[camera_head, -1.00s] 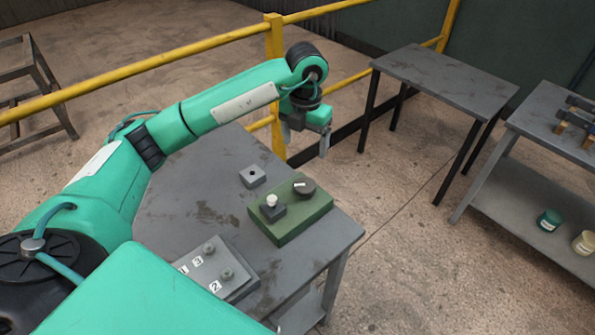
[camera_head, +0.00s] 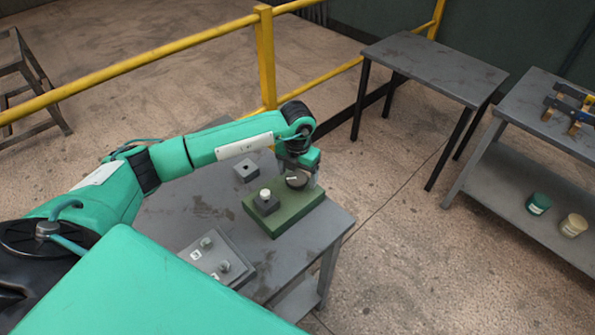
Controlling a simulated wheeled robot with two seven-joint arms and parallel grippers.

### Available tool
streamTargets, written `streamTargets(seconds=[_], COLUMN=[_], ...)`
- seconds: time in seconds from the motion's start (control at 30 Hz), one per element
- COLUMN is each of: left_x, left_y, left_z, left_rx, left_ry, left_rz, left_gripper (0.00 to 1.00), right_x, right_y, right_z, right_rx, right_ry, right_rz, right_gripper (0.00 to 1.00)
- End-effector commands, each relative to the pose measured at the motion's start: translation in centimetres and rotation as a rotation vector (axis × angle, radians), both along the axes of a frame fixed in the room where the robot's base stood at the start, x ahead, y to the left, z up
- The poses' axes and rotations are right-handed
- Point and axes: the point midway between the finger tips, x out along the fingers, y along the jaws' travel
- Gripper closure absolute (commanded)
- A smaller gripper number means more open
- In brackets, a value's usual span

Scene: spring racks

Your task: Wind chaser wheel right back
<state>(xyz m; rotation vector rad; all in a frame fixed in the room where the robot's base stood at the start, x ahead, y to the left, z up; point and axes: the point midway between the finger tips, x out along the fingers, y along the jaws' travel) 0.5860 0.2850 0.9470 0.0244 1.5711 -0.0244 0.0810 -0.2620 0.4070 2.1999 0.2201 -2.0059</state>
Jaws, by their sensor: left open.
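A green block (camera_head: 292,216) sits on the grey table near its right side. A dark round wheel (camera_head: 296,182) with a white mark is on top of the block toward the back right. A small grey cube with a pale knob (camera_head: 265,195) stands on the block's left part. My left gripper (camera_head: 299,174) is open just above the dark wheel, pointing down. One finger shows beside the wheel's right side; the other is mostly hidden, and I cannot tell whether they touch it. My right gripper is not in view.
A small grey block with a hole (camera_head: 246,170) lies behind the green block. A grey plate with numbered knobs (camera_head: 238,272) lies at the front. A yellow railing (camera_head: 265,60) runs behind the table. A second table (camera_head: 435,68) and a shelf (camera_head: 545,190) stand right.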

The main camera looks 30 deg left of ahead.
Motion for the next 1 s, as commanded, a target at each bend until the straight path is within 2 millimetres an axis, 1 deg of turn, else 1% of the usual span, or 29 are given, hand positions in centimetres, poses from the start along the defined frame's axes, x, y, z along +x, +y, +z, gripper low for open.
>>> streamTargets(seconds=[0.2,0.27,0.3,0.43,0.77,1.0], left_x=[0.02,0.02,0.02,0.02,0.04,0.07], left_y=[-0.01,-0.01,-0.01,0.0,0.03,0.1], left_z=[-0.03,-0.02,-0.01,0.01,-0.03,-0.09], left_rx=[0.0,0.0,0.0,0.0,-0.001,-0.002], left_ry=[-0.001,-0.001,-0.001,-0.001,-0.001,-0.002], left_rz=[0.0,0.0,0.0,0.0,0.039,0.177], left_gripper=[0.2,0.31,0.39,0.64,0.64,0.64], right_x=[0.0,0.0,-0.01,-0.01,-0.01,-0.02], right_y=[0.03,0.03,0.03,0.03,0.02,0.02], right_z=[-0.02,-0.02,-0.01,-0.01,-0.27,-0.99], right_rx=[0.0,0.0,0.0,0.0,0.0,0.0], right_ry=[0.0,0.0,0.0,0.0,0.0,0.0], right_rz=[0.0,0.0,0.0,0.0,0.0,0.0], right_gripper=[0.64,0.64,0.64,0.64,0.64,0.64])
